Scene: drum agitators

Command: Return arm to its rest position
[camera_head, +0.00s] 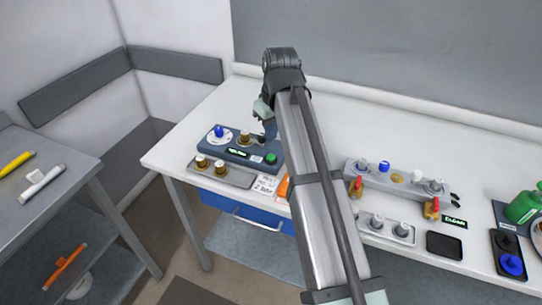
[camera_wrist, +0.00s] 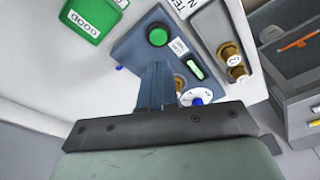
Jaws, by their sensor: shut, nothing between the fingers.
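My arm reaches across the white table (camera_head: 330,105) in the head view and bends down at the wrist. My gripper (camera_head: 270,133) is above the back right of a blue-grey device, partly behind my arm. In the wrist view its fingers (camera_wrist: 157,68) are together and empty. The device (camera_head: 232,150) carries a white disc with a blue knob (camera_head: 219,131), a brass-coloured part (camera_head: 245,137), a lit display and a green button (camera_head: 271,158). The button also shows in the wrist view (camera_wrist: 157,36). I cannot tell whether the fingertips touch the device.
A tray (camera_head: 235,175) with brass-capped pieces lies in front of the device. To the right stand a grey device (camera_head: 405,182), a small tray (camera_head: 391,229) and a green bottle (camera_head: 524,207). A side cart (camera_head: 60,185) is at left. A green GOOD bin (camera_wrist: 95,18) shows in the wrist view.

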